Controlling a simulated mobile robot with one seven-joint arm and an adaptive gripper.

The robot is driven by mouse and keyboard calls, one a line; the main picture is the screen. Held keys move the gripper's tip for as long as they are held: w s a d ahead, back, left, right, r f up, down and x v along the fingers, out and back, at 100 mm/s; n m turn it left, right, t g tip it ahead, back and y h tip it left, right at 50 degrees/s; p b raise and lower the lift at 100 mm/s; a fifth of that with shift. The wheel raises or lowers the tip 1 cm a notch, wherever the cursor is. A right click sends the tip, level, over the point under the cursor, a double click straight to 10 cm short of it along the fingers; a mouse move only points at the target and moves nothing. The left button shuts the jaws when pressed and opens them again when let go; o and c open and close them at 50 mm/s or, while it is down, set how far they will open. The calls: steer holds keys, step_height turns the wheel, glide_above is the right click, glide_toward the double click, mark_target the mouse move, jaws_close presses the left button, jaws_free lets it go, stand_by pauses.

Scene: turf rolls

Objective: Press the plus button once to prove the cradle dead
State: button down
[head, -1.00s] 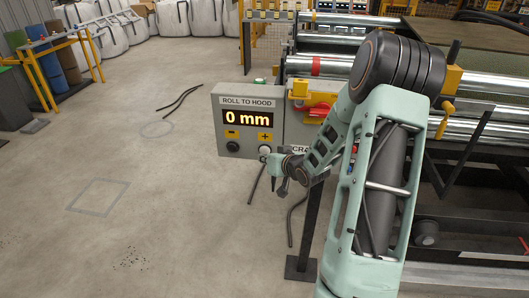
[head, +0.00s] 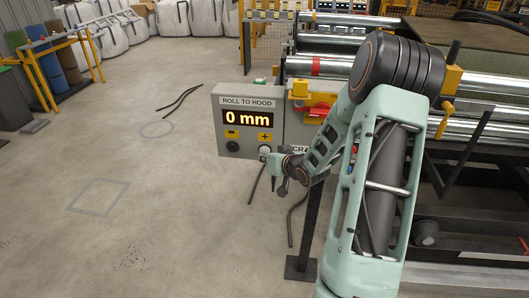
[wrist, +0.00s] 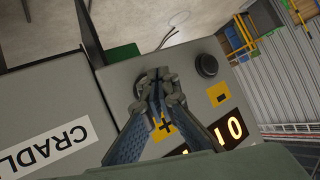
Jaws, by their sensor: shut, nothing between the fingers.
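The grey control box (head: 222,112) carries a display (head: 248,118) reading 0 mm. My gripper (head: 272,161) is shut and empty, right by the plus button in the head view. In the wrist view the shut fingertips (wrist: 155,78) lie over the plus button's place and mostly hide it; contact cannot be told. The plus label (wrist: 165,126) and black minus button (wrist: 206,65) show beside them.
A red handle (head: 318,112) on yellow sits on the panel right of the display. The CRADLE label (wrist: 52,145) is on the neighbouring box. Metal rollers (head: 325,65) stand behind. Dark cables (head: 180,98) lie on the floor. The floor at the left is mostly clear.

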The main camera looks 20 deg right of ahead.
steer(key=shift+w+d, duration=0.15)
steer(key=shift+w, duration=0.1)
steer(key=shift+w+d, duration=0.25)
steer(key=shift+w, duration=0.15)
stand_by(0.8)
steer(key=shift+s+a, duration=0.45)
steer(key=shift+s, duration=0.25)
steer(key=s+a, duration=0.2)
steer(key=s, duration=0.2)
steer(key=shift+s+a+b, duration=0.1)
steer(key=shift+a+b, duration=0.3)
stand_by(0.8)
